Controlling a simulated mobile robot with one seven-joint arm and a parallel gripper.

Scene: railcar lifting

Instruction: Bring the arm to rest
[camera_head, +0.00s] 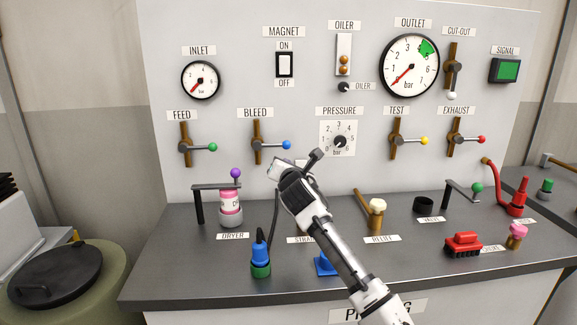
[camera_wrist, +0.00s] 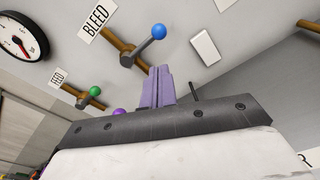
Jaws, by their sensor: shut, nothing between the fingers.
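My arm reaches from the lower right of the head view over the bench, and my gripper (camera_head: 289,174) is in front of the panel, below the BLEED lever (camera_head: 272,145). In the wrist view the two purple fingers of my gripper (camera_wrist: 159,75) are together with nothing between them. The blue-knobbed BLEED lever (camera_wrist: 143,46) is just beyond the fingertips there, apart from them as far as I can tell. In the head view the fingers are mostly hidden behind the hand. The arm holds nothing.
The dryer with its pink canister (camera_head: 230,203) and clamp stands left of my arm. A blue-green plug (camera_head: 261,257) is nearer. A wooden-handled relief fitting (camera_head: 376,211) and a red connector (camera_head: 463,244) are to the right. The bench's front left (camera_head: 190,275) is clear.

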